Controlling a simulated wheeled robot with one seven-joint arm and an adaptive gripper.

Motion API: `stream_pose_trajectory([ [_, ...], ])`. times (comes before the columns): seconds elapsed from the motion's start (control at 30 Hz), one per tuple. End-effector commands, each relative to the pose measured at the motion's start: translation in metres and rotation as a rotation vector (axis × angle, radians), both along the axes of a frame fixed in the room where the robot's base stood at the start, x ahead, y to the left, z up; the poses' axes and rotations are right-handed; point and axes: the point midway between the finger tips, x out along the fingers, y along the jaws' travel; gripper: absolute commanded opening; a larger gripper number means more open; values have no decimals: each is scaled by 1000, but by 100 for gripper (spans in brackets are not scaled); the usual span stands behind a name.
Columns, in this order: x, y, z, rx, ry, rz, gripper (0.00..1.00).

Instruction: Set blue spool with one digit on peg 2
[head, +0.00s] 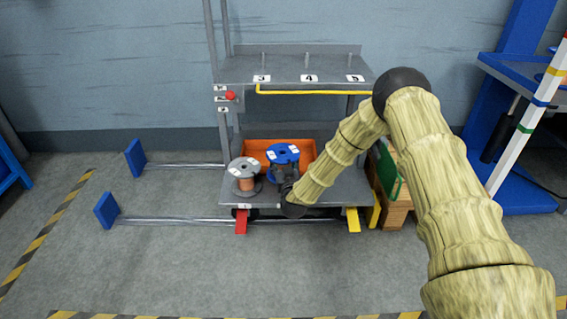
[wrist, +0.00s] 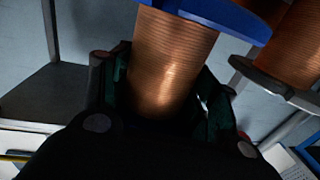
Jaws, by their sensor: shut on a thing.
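A blue-flanged spool (head: 283,152) with white labels on its top stands upright over the lower shelf; its digits are too small to read. My gripper (head: 285,175) is shut on its copper-wound body, low at the front. In the wrist view, the copper winding (wrist: 165,60) sits between the fingers (wrist: 160,90), with the blue flange (wrist: 215,15) beyond. I cannot tell whether the spool touches the shelf. A label that looks like 1 is on the lower shelf's front edge; peg 2 and its label are not visible, and my arm covers the shelf's right front.
A grey-flanged copper spool (head: 245,170) stands close left of the blue one. An orange bin (head: 262,147) is behind them. The upper shelf (head: 290,73) has bare pegs marked 3, 4 and 5, with a yellow bar (head: 310,92) along its front. A green thing (head: 388,172) is right.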

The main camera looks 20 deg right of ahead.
Motion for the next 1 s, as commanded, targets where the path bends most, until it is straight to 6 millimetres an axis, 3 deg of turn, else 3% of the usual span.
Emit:
stream_pose_trajectory([
  [1.0,0,1,-15,0,-1,0,17],
])
